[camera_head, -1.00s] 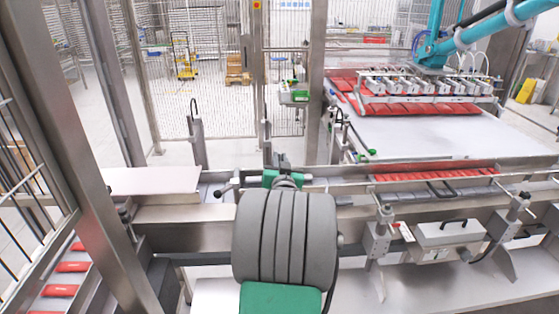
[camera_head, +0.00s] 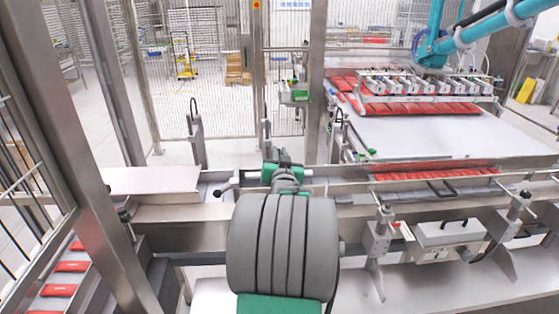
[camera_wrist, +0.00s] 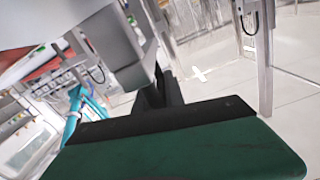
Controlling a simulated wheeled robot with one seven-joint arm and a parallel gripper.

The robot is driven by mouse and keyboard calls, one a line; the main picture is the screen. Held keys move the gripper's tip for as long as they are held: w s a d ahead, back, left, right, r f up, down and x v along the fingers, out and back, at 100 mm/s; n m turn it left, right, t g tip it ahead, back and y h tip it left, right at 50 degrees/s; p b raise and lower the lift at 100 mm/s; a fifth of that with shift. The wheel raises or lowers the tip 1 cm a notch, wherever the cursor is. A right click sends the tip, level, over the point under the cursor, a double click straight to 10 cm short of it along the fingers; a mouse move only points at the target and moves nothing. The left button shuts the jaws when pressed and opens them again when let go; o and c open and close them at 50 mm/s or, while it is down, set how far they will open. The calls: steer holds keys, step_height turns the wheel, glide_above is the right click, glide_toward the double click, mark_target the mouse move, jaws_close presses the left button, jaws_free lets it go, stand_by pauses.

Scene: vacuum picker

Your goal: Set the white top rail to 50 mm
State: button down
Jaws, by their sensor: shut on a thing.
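My gripper (camera_head: 284,170), with green and dark parts, is at the near side of the conveyor, above the steel beam. It is shut on a small part that my own arm and fingers mostly hide. In the wrist view my gripper (camera_wrist: 162,90) has its dark fingers against a large grey block (camera_wrist: 128,45). A thin pale rail (camera_head: 430,179) runs right from beside my gripper along the conveyor. I cannot tell for sure whether this is the white top rail. A dark-ended lever (camera_head: 224,190) sticks out just left of my gripper. No scale reading is legible.
Rail clamps on posts (camera_head: 378,235) and a grey box with a black handle (camera_head: 445,233) stand at the right front. A steel frame post (camera_head: 75,150) rises at the left. Red packs (camera_head: 420,108) lie under the blue picker arm (camera_head: 470,32) at the back.

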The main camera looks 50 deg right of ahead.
steer(key=shift+r, duration=0.75)
steer(key=c, duration=1.5)
jaws_free()
steer(key=shift+f, duration=0.1)
steer(key=shift+a, duration=0.1)
steer(key=shift+s+a+f, duration=0.1)
steer(key=shift+s+a, duration=0.1)
steer(key=shift+s, duration=0.05)
steer(key=b+v, duration=0.2)
steer(key=v, duration=0.5)
